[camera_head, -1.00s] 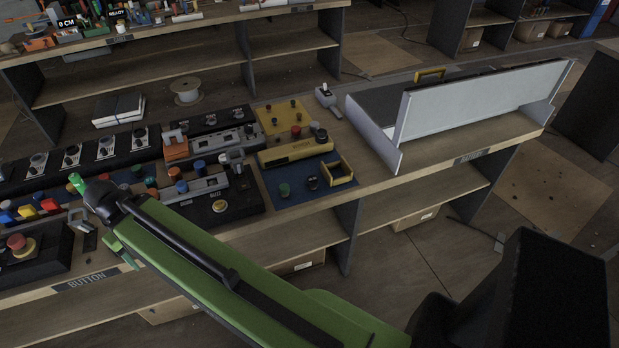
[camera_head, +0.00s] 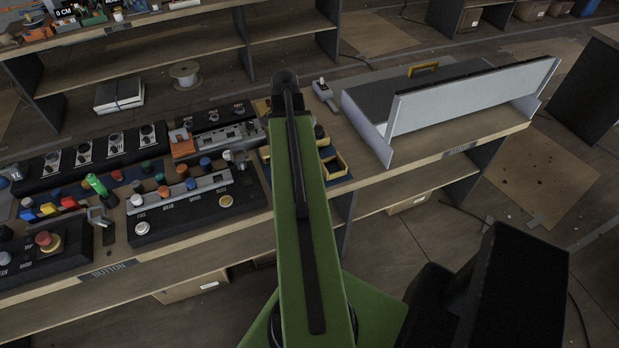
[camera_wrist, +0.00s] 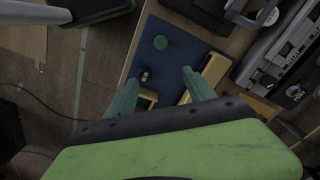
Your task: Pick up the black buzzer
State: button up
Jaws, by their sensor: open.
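The small black buzzer (camera_wrist: 145,75) lies on a blue mat (camera_wrist: 180,38) in the wrist view, close to my left-hand fingertip. My gripper (camera_wrist: 160,77) is open and empty, its two green fingers spread above the mat. The buzzer shows between the fingertips, nearer the left one; I cannot tell the height gap. In the head view my green arm hides the buzzer and my gripper.
A small yellow open box (camera_wrist: 148,97) sits beside the buzzer, and a yellow block (camera_wrist: 214,68) lies right. Control panels (camera_head: 190,213) crowd the bench left; a white-fronted shelf unit (camera_head: 470,98) stands right.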

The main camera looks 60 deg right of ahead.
jog(key=s+d+m, duration=0.2)
jog(key=s+d, duration=0.2)
jog(key=s, duration=0.1)
notch_tip(320, 180, down, 12)
jog(key=b, duration=1.2)
jog(key=shift+f+b, duration=0.25)
jog(key=shift+b, duration=0.05)
jog(key=f+b, duration=0.5)
jog(key=shift+s+d+f, duration=0.1)
jog(key=shift+d, duration=0.2)
jog(key=shift+r, duration=0.2)
grip_shut()
